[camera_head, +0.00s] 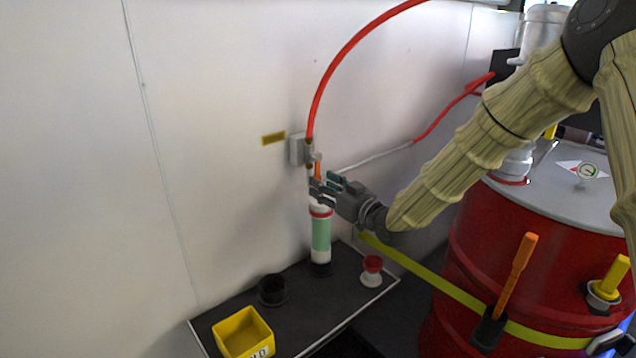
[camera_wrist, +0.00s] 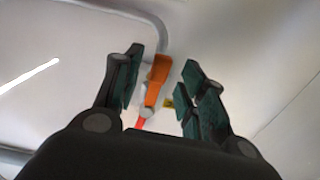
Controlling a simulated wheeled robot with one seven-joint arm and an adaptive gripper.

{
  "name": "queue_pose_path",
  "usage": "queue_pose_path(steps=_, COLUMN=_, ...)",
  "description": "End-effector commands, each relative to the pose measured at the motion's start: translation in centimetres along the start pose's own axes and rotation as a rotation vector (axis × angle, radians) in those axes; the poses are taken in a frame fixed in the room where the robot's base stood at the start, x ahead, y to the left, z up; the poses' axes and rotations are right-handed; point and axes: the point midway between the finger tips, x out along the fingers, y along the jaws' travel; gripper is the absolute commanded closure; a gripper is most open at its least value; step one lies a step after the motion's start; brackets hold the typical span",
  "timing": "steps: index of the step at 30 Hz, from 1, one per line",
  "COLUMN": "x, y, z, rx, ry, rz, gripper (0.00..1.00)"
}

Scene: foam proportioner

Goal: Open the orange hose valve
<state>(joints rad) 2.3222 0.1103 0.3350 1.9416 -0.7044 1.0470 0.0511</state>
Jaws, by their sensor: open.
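The orange valve handle (camera_head: 318,170) sits at the lower end of the red hose, by a small grey wall box (camera_head: 296,149). In the wrist view the handle (camera_wrist: 158,72) shows between my fingers, with the pale valve body (camera_wrist: 147,110) and a bit of red hose (camera_wrist: 141,123) behind it. My gripper (camera_head: 322,186) is open at the valve, its fingers apart on either side of the handle. It also shows in the wrist view (camera_wrist: 160,72). I cannot tell whether a finger touches the handle. My fingers partly hide the valve's lower part in the head view.
A green and white cylinder (camera_head: 321,236) stands just below my gripper on a black shelf (camera_head: 330,290). The shelf also holds a yellow box (camera_head: 243,333), a black cup (camera_head: 271,290) and a red-white cap (camera_head: 371,271). A red drum (camera_head: 470,245) stands at right.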

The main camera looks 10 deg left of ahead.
Motion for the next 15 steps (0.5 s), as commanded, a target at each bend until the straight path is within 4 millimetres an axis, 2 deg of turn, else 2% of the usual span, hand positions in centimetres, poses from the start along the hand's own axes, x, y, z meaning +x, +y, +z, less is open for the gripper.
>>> queue_pose_path(steps=3, x=-2.4, y=0.1, z=0.0, rx=0.002, ry=-0.001, rz=0.001, gripper=0.59)
queue_pose_path(steps=9, x=-5.8, y=0.1, z=0.0, rx=0.001, ry=-0.001, rz=0.001, gripper=0.59)
queue_pose_path(steps=15, x=-7.9, y=0.0, z=0.0, rx=0.002, ry=0.0, rz=0.001, gripper=0.59)
